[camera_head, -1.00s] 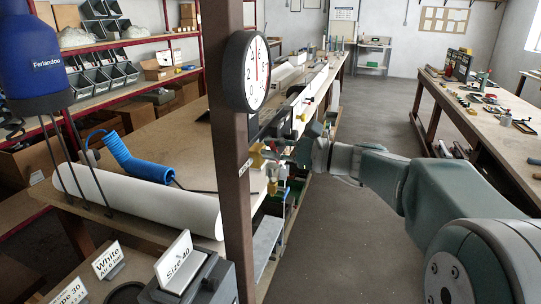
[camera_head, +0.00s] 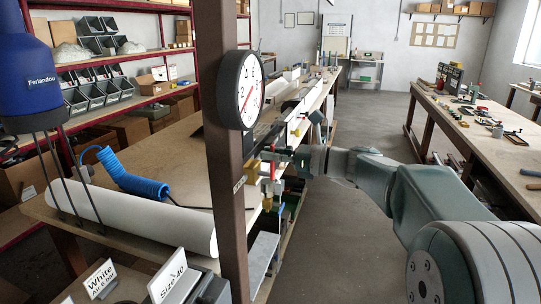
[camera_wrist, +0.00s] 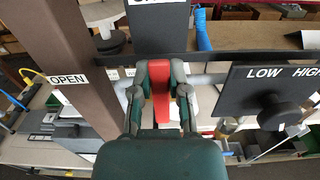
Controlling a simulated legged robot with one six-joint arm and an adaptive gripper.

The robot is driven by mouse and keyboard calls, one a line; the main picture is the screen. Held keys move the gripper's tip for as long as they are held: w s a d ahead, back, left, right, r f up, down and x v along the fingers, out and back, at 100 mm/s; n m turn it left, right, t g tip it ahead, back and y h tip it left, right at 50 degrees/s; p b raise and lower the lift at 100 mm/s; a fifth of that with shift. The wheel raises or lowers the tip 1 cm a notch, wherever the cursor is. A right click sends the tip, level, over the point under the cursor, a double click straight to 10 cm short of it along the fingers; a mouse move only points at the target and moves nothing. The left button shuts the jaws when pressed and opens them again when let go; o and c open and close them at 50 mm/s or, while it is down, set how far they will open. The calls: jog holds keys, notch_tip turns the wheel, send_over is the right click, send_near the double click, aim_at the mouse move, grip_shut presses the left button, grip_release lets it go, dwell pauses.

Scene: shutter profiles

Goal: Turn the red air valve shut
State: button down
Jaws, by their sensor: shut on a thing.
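The red air valve's handle (camera_wrist: 161,96) stands between the two fingers of my gripper (camera_wrist: 160,82) in the wrist view. The fingers are closed against its sides and hide part of it. The handle runs up and down in that picture, in front of a grey pipe (camera_wrist: 215,79). In the head view my gripper (camera_head: 282,160) is beside the brown post, and a small bit of red handle (camera_head: 272,169) shows there. An OPEN label (camera_wrist: 68,80) is on the post, left of the handle. The valve body is mostly hidden.
A round gauge (camera_head: 242,89) with a red needle is on the brown post (camera_head: 226,160). A dark LOW/HIGH panel (camera_wrist: 250,85) with a black knob (camera_wrist: 277,112) is close right of my gripper. The workbench lies behind; the aisle floor (camera_head: 345,240) is clear.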

jog(key=shift+f, duration=0.15)
jog(key=c, duration=0.6)
grip_release()
jog(key=shift+w, duration=0.1)
jog(key=shift+d, duration=0.25)
jog(key=v, duration=1.1)
jog(key=shift+d, duration=0.25)
